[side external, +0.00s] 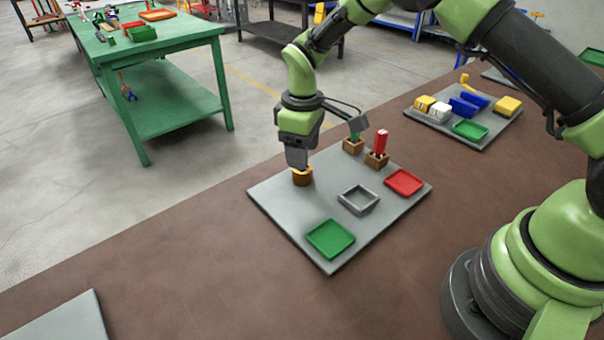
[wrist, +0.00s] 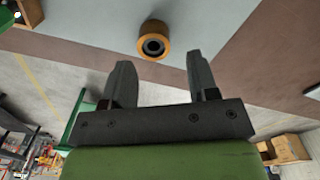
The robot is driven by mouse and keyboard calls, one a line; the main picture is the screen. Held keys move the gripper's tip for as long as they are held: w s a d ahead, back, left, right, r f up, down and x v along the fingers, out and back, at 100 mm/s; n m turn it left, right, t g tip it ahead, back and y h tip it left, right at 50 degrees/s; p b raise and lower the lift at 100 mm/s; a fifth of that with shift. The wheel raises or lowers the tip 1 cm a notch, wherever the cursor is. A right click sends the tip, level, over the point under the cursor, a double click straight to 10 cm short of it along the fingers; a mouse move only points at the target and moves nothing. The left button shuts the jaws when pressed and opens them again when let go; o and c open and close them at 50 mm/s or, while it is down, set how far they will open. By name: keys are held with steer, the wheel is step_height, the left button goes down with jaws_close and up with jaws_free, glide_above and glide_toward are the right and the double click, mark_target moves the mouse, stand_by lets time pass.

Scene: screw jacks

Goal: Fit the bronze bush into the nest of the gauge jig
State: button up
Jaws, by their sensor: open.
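The bronze bush (side external: 302,178), a short orange-brown cylinder, stands near the left corner of the grey board. In the wrist view the bush (wrist: 153,40) shows as an orange ring with a dark centre, just beyond the fingertips and roughly between them in width. My gripper (side external: 297,163) is just above the bush, pointing down and partly hiding its top. In the wrist view my gripper (wrist: 160,65) has its fingers apart with nothing between them. A grey square frame with raised walls (side external: 358,200) sits mid-board; I cannot tell whether it is the jig's nest.
The grey board (side external: 285,208) also holds a green tray (side external: 330,239), a red tray (side external: 404,182), and two brown blocks (side external: 376,160) with a red and a green piece upright. Another board (side external: 460,125) with blocks lies at the upper right.

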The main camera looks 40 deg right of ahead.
steer(key=f, duration=0.5)
steer(key=shift+w+f, duration=0.15)
steer(key=shift+w, duration=0.1)
steer(key=shift+c, duration=0.2)
steer(key=c, duration=0.8)
step_height(320, 180, up, 10)
steer(key=shift+c, duration=0.2)
steer(key=s+d, duration=0.5)
steer(key=s, duration=0.6)
step_height(320, 180, down, 10)
steer(key=shift+s+r, duration=0.1)
steer(key=shift+r, duration=0.05)
